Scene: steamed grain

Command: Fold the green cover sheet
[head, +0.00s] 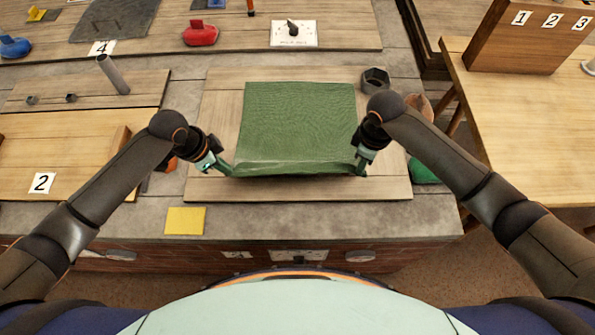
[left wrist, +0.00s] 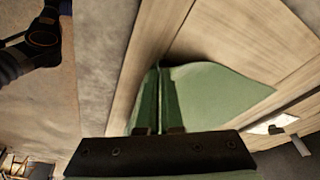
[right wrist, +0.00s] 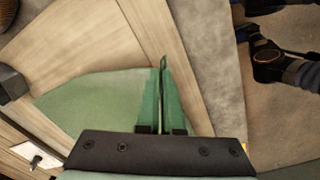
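The green cover sheet (head: 297,120) lies spread on a wooden board (head: 210,187) in the middle of the counter. Its near edge is lifted slightly and curls up between my grippers. My left gripper (head: 226,170) is shut on the sheet's near left corner. The left wrist view shows the fingers (left wrist: 160,105) closed together with the sheet (left wrist: 215,95) fanning out beside them. My right gripper (head: 361,170) is shut on the near right corner. In the right wrist view its fingers (right wrist: 162,100) are together and the sheet (right wrist: 95,100) spreads to the left.
A dark hexagonal cup (head: 375,79) stands by the sheet's far right corner. A green object (head: 422,172) sits right of my right gripper. A yellow square (head: 185,221) lies at the front edge. A board marked 2 (head: 62,185) is at left, a wooden table (head: 530,120) at right.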

